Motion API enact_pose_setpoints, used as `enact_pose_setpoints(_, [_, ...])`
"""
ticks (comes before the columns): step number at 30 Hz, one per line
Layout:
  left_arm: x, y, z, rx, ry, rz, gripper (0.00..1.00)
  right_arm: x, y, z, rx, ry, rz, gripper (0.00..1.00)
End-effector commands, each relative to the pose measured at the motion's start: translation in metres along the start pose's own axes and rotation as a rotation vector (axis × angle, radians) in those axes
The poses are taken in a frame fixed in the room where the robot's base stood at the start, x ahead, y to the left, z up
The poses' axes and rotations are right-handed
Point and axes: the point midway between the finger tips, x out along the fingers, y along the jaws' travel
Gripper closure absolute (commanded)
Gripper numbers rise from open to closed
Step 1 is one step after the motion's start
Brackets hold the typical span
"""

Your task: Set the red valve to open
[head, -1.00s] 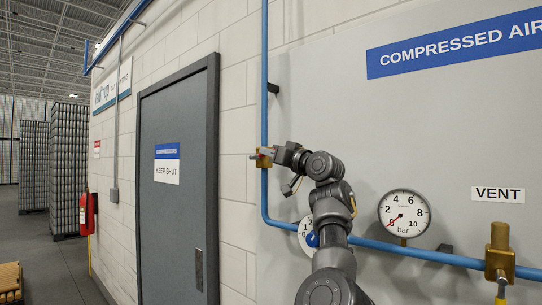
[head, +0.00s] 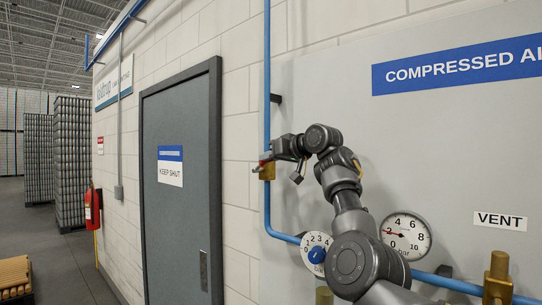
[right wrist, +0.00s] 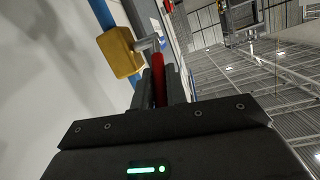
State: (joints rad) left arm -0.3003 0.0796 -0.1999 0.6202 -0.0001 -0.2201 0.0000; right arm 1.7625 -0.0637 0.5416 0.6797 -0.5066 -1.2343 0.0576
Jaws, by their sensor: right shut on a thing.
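The red valve sits on the vertical blue pipe at the wall. Its brass body (head: 267,172) shows in the head view, and also in the right wrist view (right wrist: 121,52). Its red handle (right wrist: 158,75) shows in the right wrist view, joined to the body by a grey stem. My right gripper (head: 271,159) is at the valve and shut on the red handle. In the right wrist view the fingers (right wrist: 157,88) lie on both sides of the handle. The handle sticks out from the brass body; its exact angle to the pipe is hard to tell. My left gripper is not in view.
A pressure gauge (head: 406,236) and a white numbered dial with a blue knob (head: 316,256) are on the wall panel near my right arm. Another brass valve (head: 497,275) stands at the lower right under the VENT sign (head: 500,220). A grey door (head: 182,190) is to the left.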

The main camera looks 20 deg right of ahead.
Motion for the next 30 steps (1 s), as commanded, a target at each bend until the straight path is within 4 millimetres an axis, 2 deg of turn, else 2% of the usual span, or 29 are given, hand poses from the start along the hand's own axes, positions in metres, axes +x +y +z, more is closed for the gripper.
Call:
enact_pose_setpoints(7, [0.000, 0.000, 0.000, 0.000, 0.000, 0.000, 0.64, -0.001, 0.000, -0.001, 0.000, 0.004, 0.000, 1.00])
enact_pose_setpoints(8, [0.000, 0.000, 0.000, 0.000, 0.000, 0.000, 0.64, -0.001, 0.000, -0.001, 0.000, 0.004, 0.000, 0.84])
enact_pose_setpoints(13, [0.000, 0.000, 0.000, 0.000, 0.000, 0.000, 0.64, -0.001, 0.000, -0.001, 0.000, 0.003, 0.000, 0.64])
enact_pose_setpoints(23, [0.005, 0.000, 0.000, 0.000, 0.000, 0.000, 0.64, -0.003, 0.000, 0.001, 0.000, 0.004, 0.000, 0.64])
enact_pose_setpoints(26, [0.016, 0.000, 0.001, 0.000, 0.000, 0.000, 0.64, -0.012, 0.001, 0.004, 0.001, 0.005, -0.001, 0.64])
enact_pose_setpoints(30, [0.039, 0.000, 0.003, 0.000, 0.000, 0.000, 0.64, -0.035, 0.001, 0.006, 0.000, 0.008, 0.000, 0.64])
